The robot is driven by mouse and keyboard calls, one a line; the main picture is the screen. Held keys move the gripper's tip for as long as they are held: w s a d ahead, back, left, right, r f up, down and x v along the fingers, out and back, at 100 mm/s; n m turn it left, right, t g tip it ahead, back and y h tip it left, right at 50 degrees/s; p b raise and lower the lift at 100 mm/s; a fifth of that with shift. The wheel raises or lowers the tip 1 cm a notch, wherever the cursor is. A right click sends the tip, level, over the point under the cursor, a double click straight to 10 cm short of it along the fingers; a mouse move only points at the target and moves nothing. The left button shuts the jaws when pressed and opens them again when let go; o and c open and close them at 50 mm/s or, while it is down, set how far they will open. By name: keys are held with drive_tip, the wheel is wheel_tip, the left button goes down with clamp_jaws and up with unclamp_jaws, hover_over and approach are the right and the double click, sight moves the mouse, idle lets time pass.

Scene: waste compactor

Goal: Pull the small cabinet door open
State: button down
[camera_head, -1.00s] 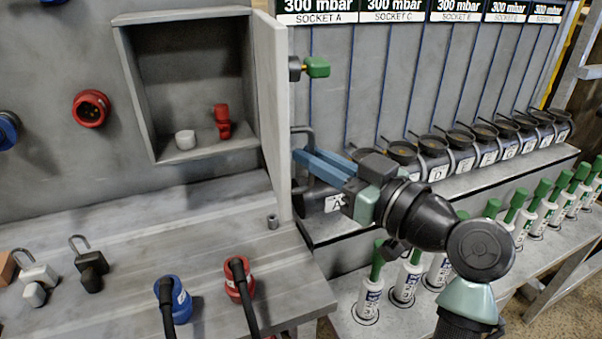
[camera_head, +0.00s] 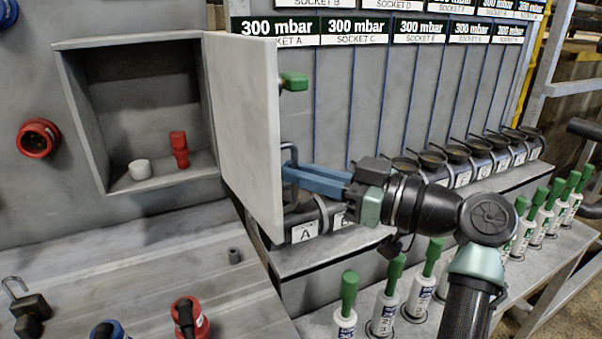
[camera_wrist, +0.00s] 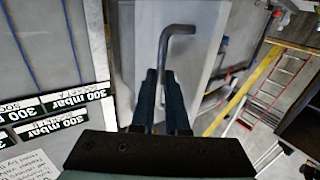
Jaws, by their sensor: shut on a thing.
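The small cabinet door (camera_head: 247,130) stands swung out to the right of its wall cabinet (camera_head: 190,182), which is open at the front. The door's grey bar handle (camera_head: 290,152) is on its outer face. My gripper (camera_head: 288,174) is shut on the handle, with its blue fingers reaching in from the right. In the wrist view the handle (camera_wrist: 178,31) shows bent at its top, and its lower part runs between the dark fingers of my gripper (camera_wrist: 160,78). The door (camera_wrist: 190,60) lies behind it there.
Inside the cabinet are a white cap (camera_head: 139,169) and a red plug (camera_head: 179,150). Black sockets (camera_head: 455,160) and green-topped bottles (camera_head: 420,285) line the right.

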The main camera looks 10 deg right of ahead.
drive_tip(key=shift+a+f, duration=0.15)
drive_tip(key=shift+f, duration=0.05)
drive_tip(key=c, duration=0.9)
unclamp_jaws()
drive_tip(key=shift+w, duration=0.15)
drive_tip(key=shift+r, duration=0.1)
drive_tip(key=v, duration=1.3)
